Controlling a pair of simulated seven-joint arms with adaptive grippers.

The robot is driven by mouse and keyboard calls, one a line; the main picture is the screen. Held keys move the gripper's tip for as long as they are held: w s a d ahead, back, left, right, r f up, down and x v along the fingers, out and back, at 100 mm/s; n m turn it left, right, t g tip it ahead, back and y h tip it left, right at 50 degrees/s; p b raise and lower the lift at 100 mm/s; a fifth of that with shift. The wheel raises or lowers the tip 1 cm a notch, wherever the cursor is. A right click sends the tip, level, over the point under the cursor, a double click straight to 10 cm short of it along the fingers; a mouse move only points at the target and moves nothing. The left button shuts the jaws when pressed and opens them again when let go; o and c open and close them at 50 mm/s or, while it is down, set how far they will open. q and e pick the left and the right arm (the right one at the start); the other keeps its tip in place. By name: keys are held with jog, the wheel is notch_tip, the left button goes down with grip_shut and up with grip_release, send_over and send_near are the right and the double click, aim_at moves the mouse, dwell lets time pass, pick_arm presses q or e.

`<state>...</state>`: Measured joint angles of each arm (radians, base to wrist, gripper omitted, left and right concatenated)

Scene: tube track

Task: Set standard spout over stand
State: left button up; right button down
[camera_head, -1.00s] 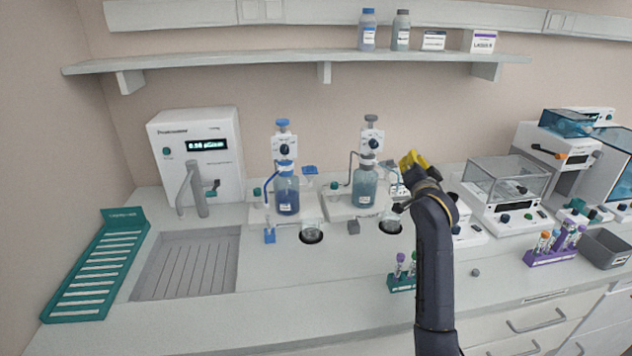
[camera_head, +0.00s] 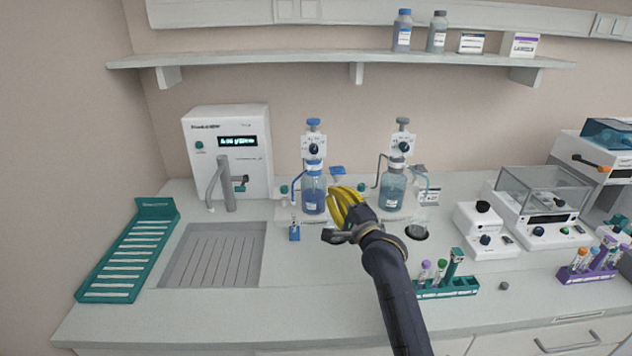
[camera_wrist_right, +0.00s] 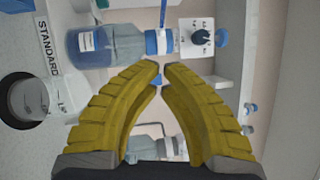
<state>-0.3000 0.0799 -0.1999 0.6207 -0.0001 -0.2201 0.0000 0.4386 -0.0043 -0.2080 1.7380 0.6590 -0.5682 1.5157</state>
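A blue-capped dispenser bottle with blue liquid (camera_head: 314,190) stands upright left of centre. Its blue spout tube (camera_head: 295,186) bends down on its left side, above a small blue block-like stand (camera_head: 294,233). A blue tab (camera_head: 337,170) shows on its right. My right gripper (camera_head: 340,192) has yellow fingers just right of this bottle. In the right wrist view, the bottle (camera_wrist_right: 115,42) lies sideways beyond the fingertips (camera_wrist_right: 161,67), which have a narrow gap and hold nothing that I can make out. A STANDARD label (camera_wrist_right: 47,48) shows beside a glass beaker (camera_wrist_right: 28,98). My left gripper is not in view.
A grey-capped dispenser bottle (camera_head: 393,184) and its beaker (camera_head: 418,222) stand close on the right. A teal tube rack (camera_head: 448,289) stands near the front, right of my arm. A sink (camera_head: 212,255) lies left.

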aim_at(308, 170)
jog(key=shift+w+a+r, duration=0.25)
jog(key=shift+w+a, duration=0.65)
jog(key=shift+a, duration=0.05)
jog(key=shift+w+a+r, duration=0.25)
jog(key=shift+w+a, duration=0.65)
jog(key=shift+w+a+r, duration=0.25)
jog(key=shift+w+a, duration=0.65)
jog(key=shift+a, duration=0.05)
